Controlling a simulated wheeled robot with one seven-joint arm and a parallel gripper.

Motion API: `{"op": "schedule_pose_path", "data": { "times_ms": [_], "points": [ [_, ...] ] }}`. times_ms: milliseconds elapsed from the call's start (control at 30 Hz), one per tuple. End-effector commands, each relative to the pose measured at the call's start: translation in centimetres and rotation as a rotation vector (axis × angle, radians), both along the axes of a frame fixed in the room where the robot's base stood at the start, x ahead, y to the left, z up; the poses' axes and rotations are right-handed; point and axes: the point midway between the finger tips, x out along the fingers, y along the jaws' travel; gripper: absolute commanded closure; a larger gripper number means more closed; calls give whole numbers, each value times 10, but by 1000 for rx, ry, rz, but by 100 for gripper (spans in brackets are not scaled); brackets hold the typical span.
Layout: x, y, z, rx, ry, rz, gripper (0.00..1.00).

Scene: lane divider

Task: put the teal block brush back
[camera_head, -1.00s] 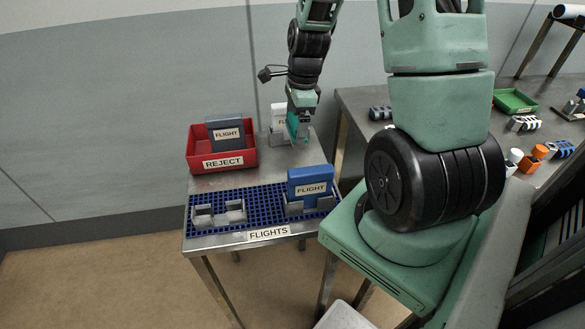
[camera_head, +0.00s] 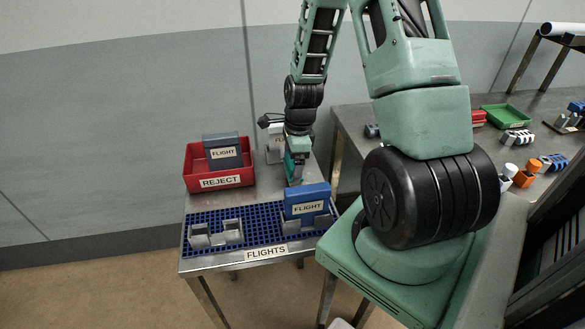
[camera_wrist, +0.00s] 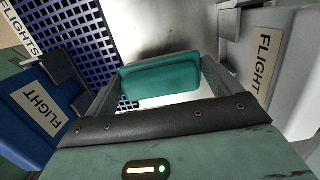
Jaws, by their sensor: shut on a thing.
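The teal block brush (camera_wrist: 160,78) is held between the jaws of my gripper (camera_head: 294,170), in the middle of the wrist view. In the head view it shows only as a small teal patch at the end of my arm, largely hidden by the gripper. My gripper is shut on it, over the bare metal behind the blue FLIGHT block (camera_head: 307,200). In the wrist view the blue block (camera_wrist: 38,112) is at left and a pale grey FLIGHT block (camera_wrist: 280,65) at right, both apart from the brush. I cannot tell whether the brush touches the table.
The blue grid mat (camera_head: 262,237) lies along the front of the FLIGHTS table (camera_head: 222,263). A grey holder (camera_head: 216,236) stands empty at its left. The red REJECT bin (camera_head: 194,180) holds a dark grey FLIGHT block (camera_head: 223,146). Another table with several items is at right.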

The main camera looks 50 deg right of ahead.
Motion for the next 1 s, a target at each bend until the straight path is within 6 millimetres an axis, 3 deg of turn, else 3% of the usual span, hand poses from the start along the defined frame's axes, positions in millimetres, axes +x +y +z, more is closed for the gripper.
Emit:
{"op": "schedule_pose_path", "data": {
  "times_ms": [200,667,700,733,1000],
  "points": [
    [0,0,-21,1,2,0,37],
    [0,0,-29,1,1,-1,37],
    [0,0,-28,1,1,-1,4],
    [0,0,-28,1,1,0,0],
    [0,0,-28,0,0,1,0]
  ]
}}
